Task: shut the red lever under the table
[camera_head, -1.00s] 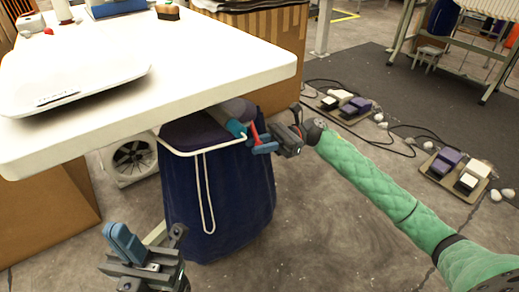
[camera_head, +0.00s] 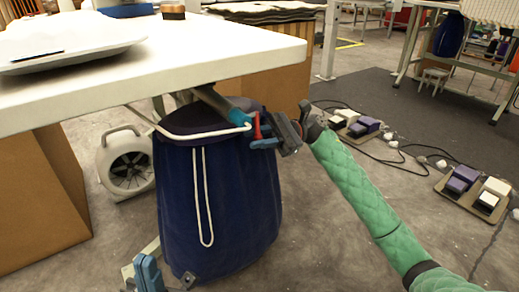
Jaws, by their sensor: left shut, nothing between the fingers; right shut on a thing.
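The red lever (camera_head: 258,127) stands up at the end of a teal pipe (camera_head: 238,116) under the table's edge. My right gripper (camera_head: 270,142) is at the lever's base and shut; its blue fingers hide what lies between them, which looks like the lever. A navy pillow bag (camera_head: 235,200) with a white cord hangs below the pipe, its mouth around a white hoop. My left gripper (camera_head: 148,272) is low at the bottom left, partly cut off by the frame, beside the bag's lower left side. It is shut and empty.
The white table (camera_head: 190,65) fills the upper left, with a white pillow (camera_head: 70,42) on it. A fan (camera_head: 126,162) stands on the floor left of the bag. Foot pedals (camera_head: 465,185) and cables lie on the right. Open floor lies between.

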